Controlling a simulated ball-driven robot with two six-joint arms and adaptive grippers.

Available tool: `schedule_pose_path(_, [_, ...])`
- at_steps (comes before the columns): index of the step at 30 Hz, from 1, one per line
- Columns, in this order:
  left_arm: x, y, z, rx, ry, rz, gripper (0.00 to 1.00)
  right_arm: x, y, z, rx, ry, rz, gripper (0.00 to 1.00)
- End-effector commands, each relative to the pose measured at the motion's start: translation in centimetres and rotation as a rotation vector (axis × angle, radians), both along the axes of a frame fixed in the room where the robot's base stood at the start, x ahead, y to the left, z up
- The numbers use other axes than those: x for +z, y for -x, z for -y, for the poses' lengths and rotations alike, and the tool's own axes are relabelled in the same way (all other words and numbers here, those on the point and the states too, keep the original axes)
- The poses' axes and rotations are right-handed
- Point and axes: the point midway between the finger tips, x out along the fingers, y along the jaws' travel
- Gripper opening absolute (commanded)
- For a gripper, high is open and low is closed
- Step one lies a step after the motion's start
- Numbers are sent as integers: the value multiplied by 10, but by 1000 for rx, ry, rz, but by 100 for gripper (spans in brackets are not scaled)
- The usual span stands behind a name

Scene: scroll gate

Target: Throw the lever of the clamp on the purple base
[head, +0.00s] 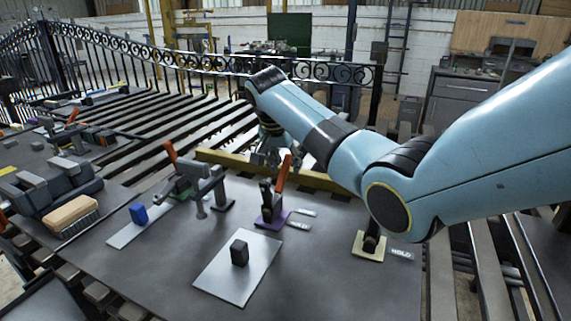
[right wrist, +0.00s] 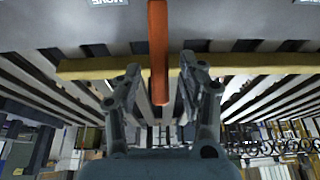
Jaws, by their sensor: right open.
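The clamp on the purple base (head: 268,221) stands on the dark table, its orange lever (head: 283,173) pointing up and leaning slightly right. My right gripper (head: 272,158) is beside the top of this lever, at the end of the blue arm reaching in from the right. In the right wrist view my right gripper (right wrist: 160,72) is open, and the orange lever (right wrist: 158,50) stands between its two fingers, with a gap visible on both sides. My left gripper is not in view.
A clamp on a green base with an orange handle (head: 170,151) stands left. A yellow-based clamp (head: 368,247) is partly hidden by my arm. A dark block (head: 239,253) sits on a metal plate (head: 225,285) in front. A yellow bar (head: 215,157) runs behind.

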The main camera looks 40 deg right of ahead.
Motion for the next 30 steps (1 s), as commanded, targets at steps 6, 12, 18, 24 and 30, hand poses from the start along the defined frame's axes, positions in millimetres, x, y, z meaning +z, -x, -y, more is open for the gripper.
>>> schedule_pose_path(6, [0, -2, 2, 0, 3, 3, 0, -5, -1, 2, 0, 0, 1, 40])
schedule_pose_path(12, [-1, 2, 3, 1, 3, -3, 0, -5, -1, 2, 0, 0, 1, 31])
schedule_pose_path(18, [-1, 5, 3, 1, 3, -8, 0, -4, -1, 2, 0, 0, 1, 5])
schedule_pose_path(24, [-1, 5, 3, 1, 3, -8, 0, -4, -1, 2, 0, 1, 0, 0])
schedule_pose_path(30, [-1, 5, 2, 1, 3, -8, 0, -4, -1, 2, 1, 1, 0, 0])
